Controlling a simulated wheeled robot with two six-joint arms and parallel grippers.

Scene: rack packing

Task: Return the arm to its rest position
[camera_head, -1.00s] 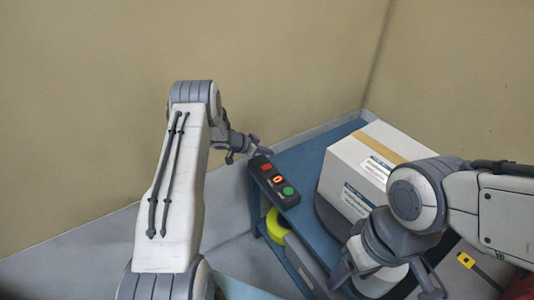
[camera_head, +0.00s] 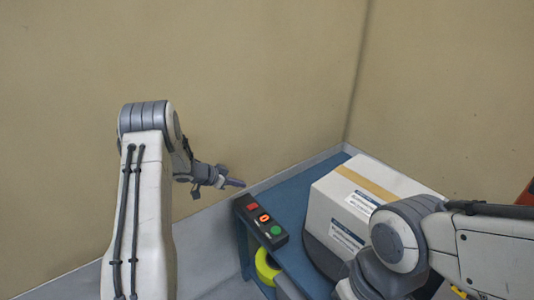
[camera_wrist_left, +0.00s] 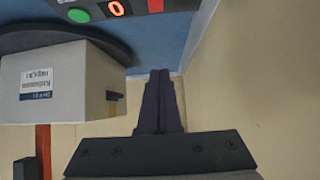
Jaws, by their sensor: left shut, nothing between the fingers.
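My left gripper (camera_head: 236,183) is in the air to the left of the blue rack, a little above and left of the button box. In the left wrist view its fingers (camera_wrist_left: 160,100) lie together, shut and empty. My right arm comes in from the right in the head view, in front of the white box. The right gripper is cut off at the bottom edge, and its fingers do not show.
A white box (camera_head: 335,215) with a tan strip stands on the rack. A yellow round thing (camera_head: 266,267) is below. Walls stand close behind.

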